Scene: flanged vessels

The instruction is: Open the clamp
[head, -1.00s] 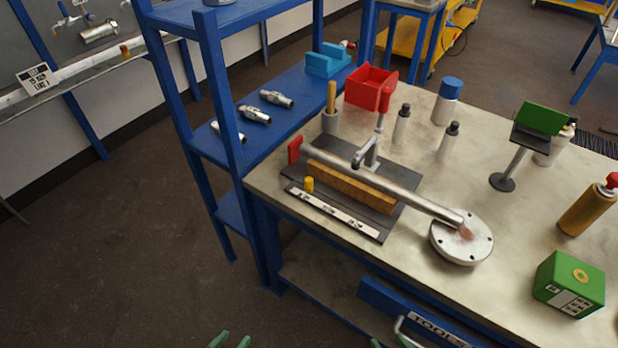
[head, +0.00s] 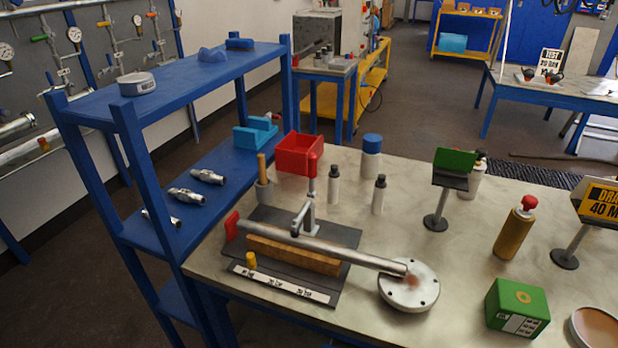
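The clamp (head: 308,196) stands on the workbench with its red handle (head: 312,162) pointing up. Its metal arm reaches down to a long steel pipe (head: 345,257), apparently pressing on it; the exact contact is too small to tell. The pipe lies beside a wooden block (head: 292,255) on a dark mat (head: 345,235), with a red end piece (head: 231,226) at its left. The pipe's right end meets a round grey flange (head: 409,290). Neither of my grippers is in view.
A red bin (head: 300,152), several bottles and a green-topped stand (head: 440,222) stand behind and right of the clamp. A green box (head: 517,308) sits at the front right. A blue shelf (head: 190,90) rises at the left. The bench (head: 455,255) has bare room right of the flange.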

